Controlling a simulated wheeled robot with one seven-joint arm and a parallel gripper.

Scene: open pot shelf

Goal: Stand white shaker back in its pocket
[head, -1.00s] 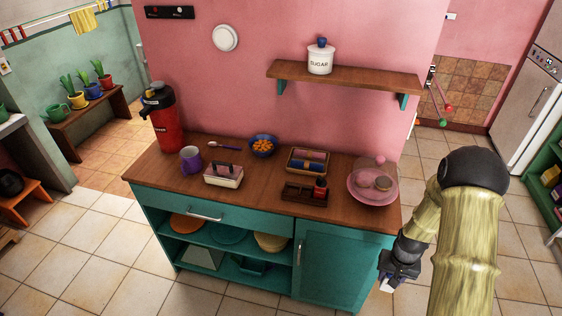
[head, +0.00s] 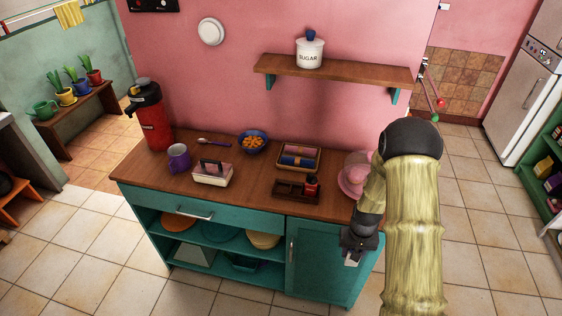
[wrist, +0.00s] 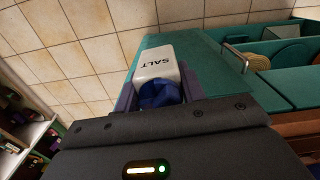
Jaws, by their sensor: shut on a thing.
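The white shaker (wrist: 155,62) is marked SALT and has a blue cap. My gripper (wrist: 157,88) is shut on it near the cap, with a finger on each side; the lettering is upside down in the wrist view. In the head view my gripper (head: 352,250) hangs low in front of the cabinet's right end, below the counter top, with a small part of the white shaker (head: 351,262) showing under it. A dark wooden caddy (head: 288,196) stands near the counter's front edge. A red shaker (head: 311,187) stands at its right end; its left part looks empty.
Behind the caddy is a tray with rolled cloths (head: 299,158). A pink dish (head: 352,182) at the right is partly hidden by my arm. A butter dish (head: 212,173) and purple mug (head: 179,158) stand left. A wall shelf (head: 335,70) overhangs the counter's back.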

